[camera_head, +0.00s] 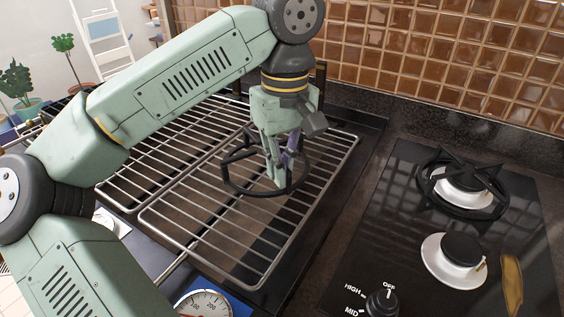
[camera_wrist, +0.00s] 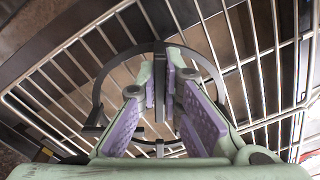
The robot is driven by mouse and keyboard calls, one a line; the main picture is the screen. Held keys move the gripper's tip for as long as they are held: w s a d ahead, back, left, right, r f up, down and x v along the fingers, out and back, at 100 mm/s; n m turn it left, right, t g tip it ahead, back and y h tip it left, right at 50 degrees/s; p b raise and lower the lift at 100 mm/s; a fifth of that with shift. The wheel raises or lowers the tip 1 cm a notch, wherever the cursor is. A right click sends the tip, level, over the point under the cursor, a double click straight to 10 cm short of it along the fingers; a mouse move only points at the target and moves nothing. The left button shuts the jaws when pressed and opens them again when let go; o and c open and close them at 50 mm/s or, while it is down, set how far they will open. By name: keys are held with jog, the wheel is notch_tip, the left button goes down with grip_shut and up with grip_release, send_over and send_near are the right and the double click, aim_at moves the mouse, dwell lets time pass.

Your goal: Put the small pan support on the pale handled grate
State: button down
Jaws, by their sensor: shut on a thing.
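The small pan support is a black ring with short prongs (camera_head: 246,192). My gripper (camera_head: 283,172) is shut on one side of it, with the fingers pointing down. The support lies flat over the middle of the pale handled grate (camera_head: 203,252), a silver wire rack with a handle at its front. I cannot tell whether the support touches the bars. In the wrist view, the ring (camera_wrist: 97,95) curves around my purple-padded fingers (camera_wrist: 166,82), with grate bars (camera_wrist: 262,62) behind it. The fingers hide part of the ring.
A second wire grate (camera_head: 130,187) lies to the left. To the right is a black hob with a larger black pan support (camera_head: 478,212) on the rear burner, a bare front burner (camera_head: 461,249) and a knob (camera_head: 382,302). A tiled wall (camera_head: 450,50) stands behind. A dial (camera_head: 205,304) is at the front.

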jog(key=shift+f, duration=0.1)
jog(key=c, duration=1.7)
grip_release()
jog(key=shift+o, duration=0.2)
notch_tip(320, 180, up, 7)
jog(key=p, duration=0.6)
jog(key=shift+r, duration=1)
jog(key=shift+f, duration=0.1)
